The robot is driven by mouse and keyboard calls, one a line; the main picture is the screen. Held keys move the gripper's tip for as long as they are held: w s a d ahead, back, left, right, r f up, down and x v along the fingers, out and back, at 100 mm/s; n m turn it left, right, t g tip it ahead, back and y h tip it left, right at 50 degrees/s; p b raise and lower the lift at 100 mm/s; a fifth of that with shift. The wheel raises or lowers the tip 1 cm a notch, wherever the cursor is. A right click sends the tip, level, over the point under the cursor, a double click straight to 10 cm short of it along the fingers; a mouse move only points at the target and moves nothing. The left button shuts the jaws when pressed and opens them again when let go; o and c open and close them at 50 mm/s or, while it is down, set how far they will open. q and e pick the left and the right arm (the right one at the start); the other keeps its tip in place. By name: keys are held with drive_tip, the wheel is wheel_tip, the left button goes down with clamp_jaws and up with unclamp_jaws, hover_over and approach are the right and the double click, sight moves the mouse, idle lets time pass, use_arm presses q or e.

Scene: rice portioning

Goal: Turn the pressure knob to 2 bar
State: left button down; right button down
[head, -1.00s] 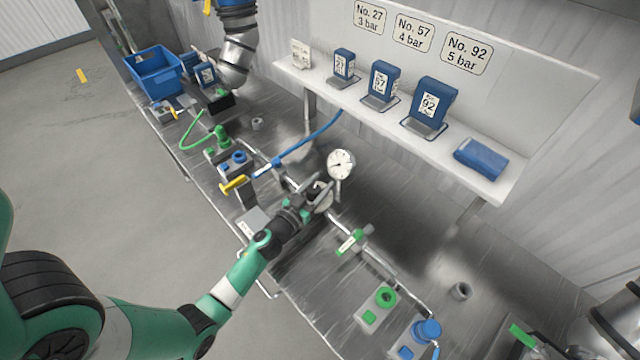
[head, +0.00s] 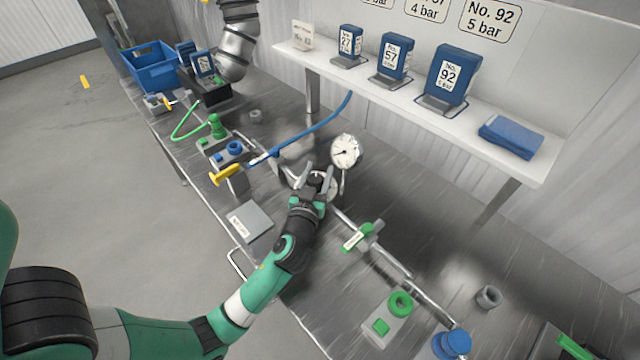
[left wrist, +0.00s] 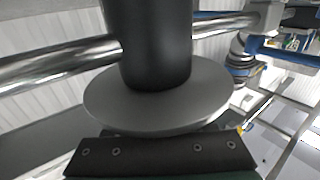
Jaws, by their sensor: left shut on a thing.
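The pressure gauge (head: 346,151), with a round white dial, stands on the pipe at the middle of the bench in the head view. Its needle and numbers are too small to read. My left gripper (head: 318,182) is at the pipe just below and left of the gauge, shut on the pressure knob. The left wrist view shows a grey disc (left wrist: 155,112) and a black cylinder (left wrist: 147,45) close above the dark gripper edge, beside the metal pipe. The fingers hide much of the knob in the head view. My right gripper is not in view.
A green-handled valve (head: 357,237) sits on the pipe to the right. A yellow-handled valve (head: 226,174) and a blue hose (head: 310,135) are to the left. The white shelf (head: 410,107) behind holds several blue packs. A grey box (head: 249,222) lies near the front edge.

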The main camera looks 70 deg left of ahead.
use_arm(q)
drive_tip(key=shift+c, duration=1.4)
unclamp_jaws()
